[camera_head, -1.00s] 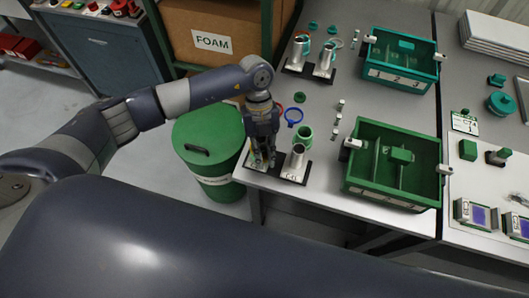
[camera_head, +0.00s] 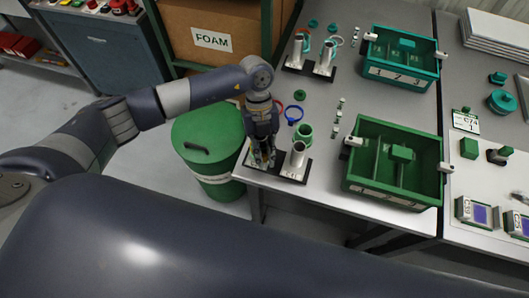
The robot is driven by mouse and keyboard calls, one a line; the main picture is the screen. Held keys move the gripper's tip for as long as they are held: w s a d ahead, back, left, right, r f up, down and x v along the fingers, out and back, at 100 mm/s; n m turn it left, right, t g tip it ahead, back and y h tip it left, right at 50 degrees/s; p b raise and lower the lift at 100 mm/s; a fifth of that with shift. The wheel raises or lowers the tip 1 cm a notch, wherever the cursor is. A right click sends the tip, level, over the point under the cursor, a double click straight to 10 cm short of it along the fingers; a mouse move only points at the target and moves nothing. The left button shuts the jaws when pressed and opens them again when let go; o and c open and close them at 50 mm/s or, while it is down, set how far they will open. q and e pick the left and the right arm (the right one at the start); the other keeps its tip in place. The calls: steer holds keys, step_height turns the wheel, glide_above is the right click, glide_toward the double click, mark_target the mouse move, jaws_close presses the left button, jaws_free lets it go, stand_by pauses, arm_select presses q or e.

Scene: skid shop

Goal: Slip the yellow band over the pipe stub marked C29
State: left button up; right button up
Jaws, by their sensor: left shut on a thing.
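My left gripper (camera_head: 263,155) points down at the near left corner of the bench, over the left end of a dark stub plate (camera_head: 294,178). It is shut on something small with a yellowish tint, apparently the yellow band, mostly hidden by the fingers. The pipe stub beneath it is hidden too, so I cannot tell if the band is around it. A bare metal pipe stub (camera_head: 298,155) stands upright just right of the gripper. The label on the plate is too small to read surely. My right gripper is not in view.
Red (camera_head: 277,106) and blue rings (camera_head: 294,114) and a green collar (camera_head: 304,134) lie behind the stubs. A green bin (camera_head: 362,193) stands to the right, a teal bin (camera_head: 375,74) farther back. A green drum (camera_head: 218,190) stands beside the bench.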

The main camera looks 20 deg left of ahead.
arm_select(q)
steer(key=shift+f, duration=0.3)
steer(key=o, duration=0.8)
steer(key=shift+o, duration=0.4)
steer(key=o, duration=0.4)
steer(key=shift+c, duration=0.2)
step_height(320, 180, up, 11)
steer(key=p, duration=0.8)
stand_by(0.4)
